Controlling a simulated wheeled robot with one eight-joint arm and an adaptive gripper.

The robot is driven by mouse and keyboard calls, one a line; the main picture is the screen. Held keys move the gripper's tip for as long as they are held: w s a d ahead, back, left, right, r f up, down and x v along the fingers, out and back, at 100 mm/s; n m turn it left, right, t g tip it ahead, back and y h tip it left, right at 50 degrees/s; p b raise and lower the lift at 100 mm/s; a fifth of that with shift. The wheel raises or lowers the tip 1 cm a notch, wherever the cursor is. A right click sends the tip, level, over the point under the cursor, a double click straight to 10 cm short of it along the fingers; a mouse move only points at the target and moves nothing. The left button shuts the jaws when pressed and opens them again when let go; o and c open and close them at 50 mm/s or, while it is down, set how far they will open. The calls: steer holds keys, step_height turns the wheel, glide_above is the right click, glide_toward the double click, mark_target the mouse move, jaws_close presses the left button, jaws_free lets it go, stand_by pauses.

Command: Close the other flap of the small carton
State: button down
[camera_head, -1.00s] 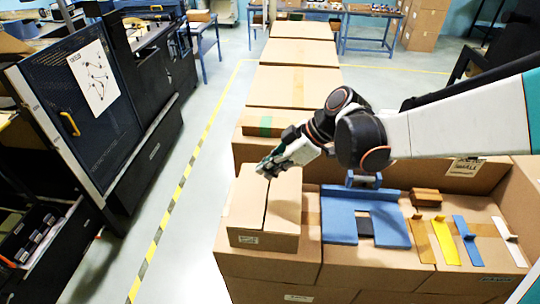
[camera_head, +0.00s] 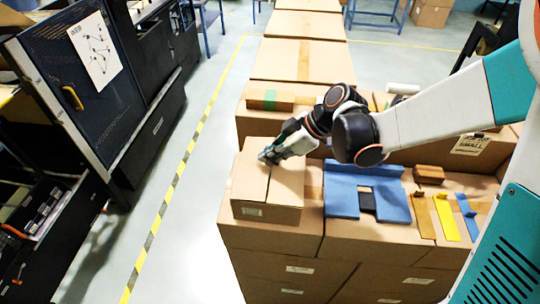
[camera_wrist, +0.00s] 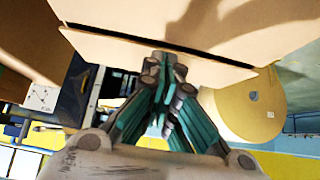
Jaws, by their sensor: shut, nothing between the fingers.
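The small carton (camera_head: 285,190) is a plain brown box with a white label on its front. It stands at the left end of the nearest row of cartons. Its left flap (camera_head: 248,182) and right flap (camera_head: 287,183) both look lowered, with a narrow dark seam between them. My gripper (camera_head: 268,157) is shut and empty, over the far part of the carton's top by the seam. In the wrist view the closed fingertips (camera_wrist: 162,60) are close to the cardboard and its dark slit; I cannot tell whether they touch.
A blue U-shaped piece (camera_head: 366,190), a brown block (camera_head: 429,174) and a yellow strip (camera_head: 446,217) lie to the right. A large kraft roll (camera_wrist: 255,105) shows in the wrist view. The aisle left is clear.

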steer(key=shift+d+f+b, duration=0.2)
steer(key=shift+f+b, duration=0.5)
steer(key=shift+f, duration=0.05)
steer(key=shift+s+d, duration=0.2)
